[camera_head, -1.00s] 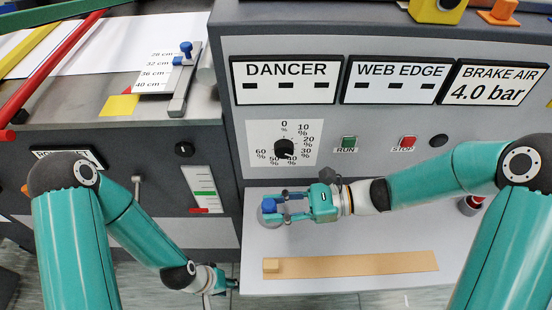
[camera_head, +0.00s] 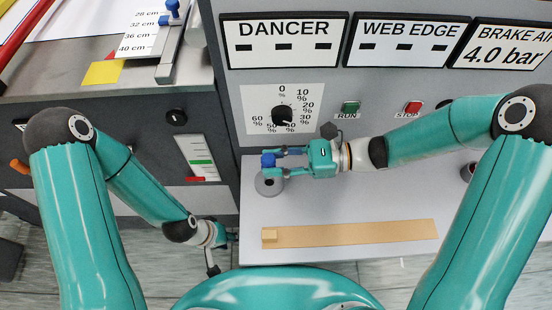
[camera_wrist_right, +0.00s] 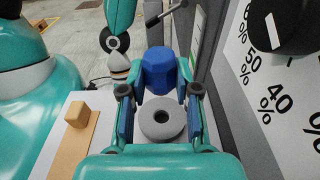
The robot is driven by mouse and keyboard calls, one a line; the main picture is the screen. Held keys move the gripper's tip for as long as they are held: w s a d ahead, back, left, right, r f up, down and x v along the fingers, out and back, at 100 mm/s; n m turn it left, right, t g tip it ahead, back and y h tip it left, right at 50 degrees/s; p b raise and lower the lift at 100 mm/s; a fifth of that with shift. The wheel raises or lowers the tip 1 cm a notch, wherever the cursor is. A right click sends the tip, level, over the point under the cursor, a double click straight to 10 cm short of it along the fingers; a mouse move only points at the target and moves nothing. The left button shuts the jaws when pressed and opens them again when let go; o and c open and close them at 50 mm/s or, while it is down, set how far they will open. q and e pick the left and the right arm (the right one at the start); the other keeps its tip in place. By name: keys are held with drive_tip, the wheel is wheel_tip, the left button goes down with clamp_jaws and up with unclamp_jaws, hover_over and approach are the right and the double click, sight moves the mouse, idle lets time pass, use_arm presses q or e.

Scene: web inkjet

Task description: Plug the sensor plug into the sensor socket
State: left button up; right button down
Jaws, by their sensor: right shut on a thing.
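My right gripper (camera_head: 276,161) is shut on a blue faceted piece (camera_head: 268,160), which looks like the sensor plug. In the right wrist view, the blue piece (camera_wrist_right: 159,72) sits between the fingertips of this gripper (camera_wrist_right: 158,92). A grey disc (camera_head: 268,186) with a centre hole rests on the shelf below the held piece; the ring also shows in the wrist view (camera_wrist_right: 162,120). My left gripper (camera_head: 232,238) hangs low beside the shelf's left edge, its fingers too small to read. I cannot identify the sensor socket for certain; a dark round fitting (camera_head: 445,103) shows partly behind my right arm.
The pale shelf (camera_head: 380,195) carries a tan strip (camera_head: 350,234) with a small block at its left end. The panel behind has a percentage dial (camera_head: 282,112), a green RUN button (camera_head: 351,107) and a red STOP button (camera_head: 413,107). The shelf middle is clear.

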sight(276, 181)
drive_tip(key=shift+f+b, duration=1.65)
drive_tip(key=shift+f, duration=0.75)
drive_tip(key=shift+f+b, duration=0.55)
drive_tip(key=shift+f, duration=0.3)
drive_tip(key=shift+r, duration=0.1)
drive_tip(key=shift+r+p, duration=0.55)
idle(1.3)
drive_tip(key=shift+f+b, duration=0.4)
drive_tip(key=shift+f, duration=0.25)
drive_tip(key=c, duration=0.7)
unclamp_jaws()
drive_tip(key=shift+c, duration=0.2)
